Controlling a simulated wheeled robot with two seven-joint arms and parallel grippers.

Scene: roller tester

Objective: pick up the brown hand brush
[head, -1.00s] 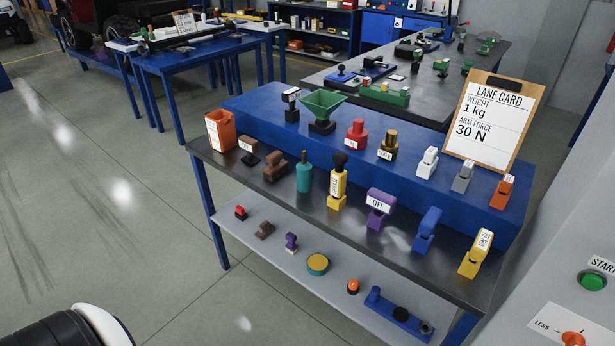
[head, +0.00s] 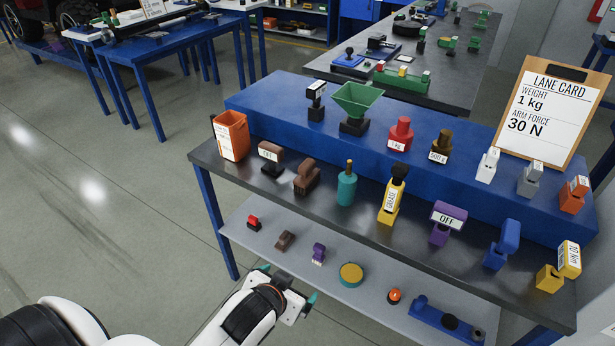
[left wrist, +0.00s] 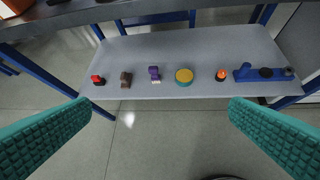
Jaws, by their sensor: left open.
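Several brown pieces show, and I cannot tell for certain which is the hand brush. A small brown piece (head: 285,240) lies on the lower shelf between a red-topped piece and a purple piece; it also shows in the left wrist view (left wrist: 125,80). On the table top stand a plain brown handled piece (head: 307,177) and a labelled brown piece with a dark base (head: 271,158). My left gripper (head: 287,283) is open and empty, in front of the lower shelf and apart from it. Its teal fingers (left wrist: 160,110) are wide apart in the left wrist view. My right gripper is not in view.
The lower shelf (head: 330,300) also holds a yellow-teal disc (head: 351,274), an orange-topped button (head: 394,296) and a blue fixture (head: 430,313). The dark table top (head: 410,255) overhangs the shelf. A blue table leg (head: 215,225) stands at the left. Floor in front is clear.

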